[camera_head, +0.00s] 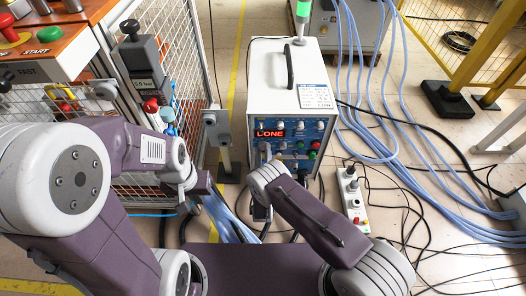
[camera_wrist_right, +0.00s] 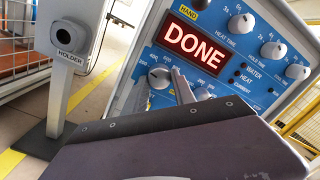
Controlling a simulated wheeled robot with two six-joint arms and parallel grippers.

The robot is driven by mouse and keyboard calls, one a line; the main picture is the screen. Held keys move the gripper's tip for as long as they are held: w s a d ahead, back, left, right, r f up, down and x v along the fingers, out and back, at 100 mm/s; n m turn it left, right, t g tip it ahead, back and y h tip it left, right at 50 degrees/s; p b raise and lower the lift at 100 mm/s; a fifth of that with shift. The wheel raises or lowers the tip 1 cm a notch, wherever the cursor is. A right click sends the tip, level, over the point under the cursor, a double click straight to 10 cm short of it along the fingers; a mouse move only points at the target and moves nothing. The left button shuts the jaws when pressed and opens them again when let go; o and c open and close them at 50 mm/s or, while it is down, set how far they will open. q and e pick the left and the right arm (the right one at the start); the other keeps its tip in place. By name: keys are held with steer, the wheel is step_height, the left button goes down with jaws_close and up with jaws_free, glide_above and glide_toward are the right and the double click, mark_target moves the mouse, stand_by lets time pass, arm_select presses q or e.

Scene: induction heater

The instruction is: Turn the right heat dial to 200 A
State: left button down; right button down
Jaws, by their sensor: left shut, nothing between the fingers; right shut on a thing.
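The heater's blue control panel (camera_wrist_right: 255,60) faces my right wrist camera, with a red display reading DONE. My right gripper (camera_wrist_right: 160,90) is at the panel's lower left, its two fingers shut on a grey dial (camera_wrist_right: 159,76) with a printed scale around it. I cannot tell exactly where the dial points. Another grey knob (camera_wrist_right: 202,94) sits just right of the right finger. In the head view my right gripper (camera_head: 266,158) reaches the front of the white heater (camera_head: 265,75). My left gripper (camera_head: 205,185) is shut and empty, left of the heater, its fingers hardly visible.
A grey holder post (camera_wrist_right: 68,85) stands left of the heater. A power strip (camera_head: 352,198) and blue hoses (camera_head: 400,135) lie on the floor to the right. A wire-mesh fence (camera_head: 185,45) and a machine with a START button (camera_head: 40,30) are at the left.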

steer(key=shift+f, duration=0.1)
stand_by(0.4)
steer(key=c, duration=1)
jaws_free()
steer(key=shift+c, duration=0.2)
steer(key=shift+s+p, duration=0.35)
steer(key=s+p, duration=0.3)
steer(key=s, duration=0.5)
steer(key=shift+s+f+p, duration=0.2)
steer(key=shift+s+p, duration=0.05)
steer(key=shift+p, duration=0.15)
